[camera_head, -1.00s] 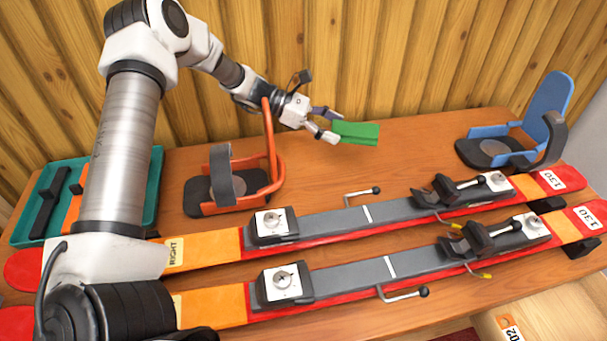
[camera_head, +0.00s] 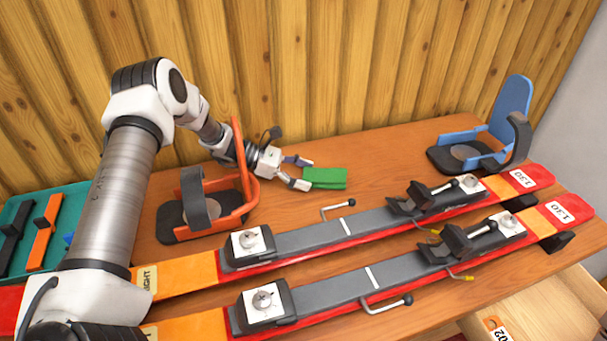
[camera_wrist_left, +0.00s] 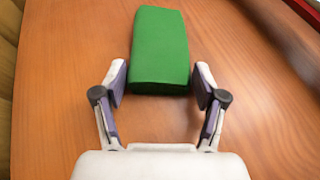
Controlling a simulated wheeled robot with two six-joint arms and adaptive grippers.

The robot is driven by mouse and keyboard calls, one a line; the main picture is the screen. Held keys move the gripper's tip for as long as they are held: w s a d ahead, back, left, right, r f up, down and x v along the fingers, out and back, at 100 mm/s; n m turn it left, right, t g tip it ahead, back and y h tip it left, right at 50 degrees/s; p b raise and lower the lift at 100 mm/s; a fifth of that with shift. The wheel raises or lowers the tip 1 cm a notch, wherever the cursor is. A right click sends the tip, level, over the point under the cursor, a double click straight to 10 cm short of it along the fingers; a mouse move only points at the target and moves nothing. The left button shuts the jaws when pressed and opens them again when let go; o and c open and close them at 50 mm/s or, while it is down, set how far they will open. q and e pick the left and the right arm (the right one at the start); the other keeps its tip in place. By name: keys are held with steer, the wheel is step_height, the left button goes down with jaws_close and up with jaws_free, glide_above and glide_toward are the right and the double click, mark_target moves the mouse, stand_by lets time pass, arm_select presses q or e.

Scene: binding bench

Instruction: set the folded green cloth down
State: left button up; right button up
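The folded green cloth (camera_head: 325,178) lies flat on the wooden bench top, behind the skis and to the right of the orange binding. My left gripper (camera_head: 302,173) is just to its left, fingers pointing at it. In the left wrist view the cloth (camera_wrist_left: 160,50) lies ahead of and partly between the two fingertips (camera_wrist_left: 160,85). The fingers are spread, with a narrow gap on each side of the cloth. My right gripper is not in view.
An orange binding (camera_head: 238,215) stands beside my left forearm. A blue binding (camera_head: 480,147) stands at the back right. Two skis (camera_head: 300,240) (camera_head: 330,287) with levers lie across the front. A teal tray (camera_head: 75,197) is at the left. Bench right of the cloth is clear.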

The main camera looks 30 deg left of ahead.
mark_target(324, 174)
arm_select(q)
steer(key=shift+r, duration=0.1)
